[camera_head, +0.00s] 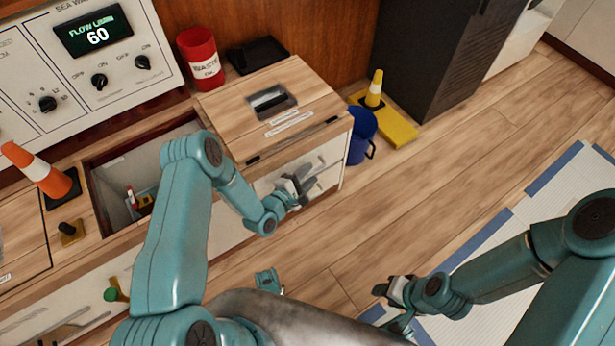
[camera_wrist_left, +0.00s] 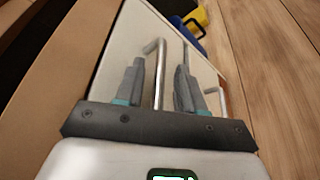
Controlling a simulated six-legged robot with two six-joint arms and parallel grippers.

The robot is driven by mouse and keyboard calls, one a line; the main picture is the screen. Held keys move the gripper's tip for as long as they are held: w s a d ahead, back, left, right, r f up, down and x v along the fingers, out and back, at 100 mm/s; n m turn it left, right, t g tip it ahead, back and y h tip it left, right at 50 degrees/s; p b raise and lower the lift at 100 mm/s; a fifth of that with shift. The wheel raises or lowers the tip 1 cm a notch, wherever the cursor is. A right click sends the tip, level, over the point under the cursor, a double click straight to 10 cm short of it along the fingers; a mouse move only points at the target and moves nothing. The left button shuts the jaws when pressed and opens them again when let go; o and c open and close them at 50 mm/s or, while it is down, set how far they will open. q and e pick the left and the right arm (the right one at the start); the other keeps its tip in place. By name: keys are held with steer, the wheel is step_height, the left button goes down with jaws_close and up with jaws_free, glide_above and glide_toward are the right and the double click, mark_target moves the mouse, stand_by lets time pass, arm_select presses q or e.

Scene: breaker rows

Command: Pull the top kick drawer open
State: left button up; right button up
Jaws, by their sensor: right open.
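The top kick drawer has a white front (camera_head: 332,151), below the wooden counter in the head view; the white front also fills the middle of the left wrist view (camera_wrist_left: 124,42). A bar handle (camera_wrist_left: 160,76) stands on it, and a second bar (camera_wrist_left: 222,103) shows to its right. My left gripper (camera_head: 301,186) is at this front. In the left wrist view its two fingers (camera_wrist_left: 158,88) are apart, with the first bar between them; I cannot tell whether they touch it. My right gripper (camera_head: 384,289) is open and empty, low over the floor, away from the cabinet.
An open bin (camera_head: 112,187) is sunk in the counter at left, beside an orange cone (camera_head: 42,172). A red waste can (camera_head: 201,60) stands at the back. A blue bucket (camera_head: 361,135) and yellow block (camera_head: 394,128) stand right of the cabinet.

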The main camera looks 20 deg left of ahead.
arm_select(q)
steer(key=shift+w+d, duration=0.1)
steer(key=shift+w, duration=0.05)
jaws_close()
steer(key=shift+d, duration=0.1)
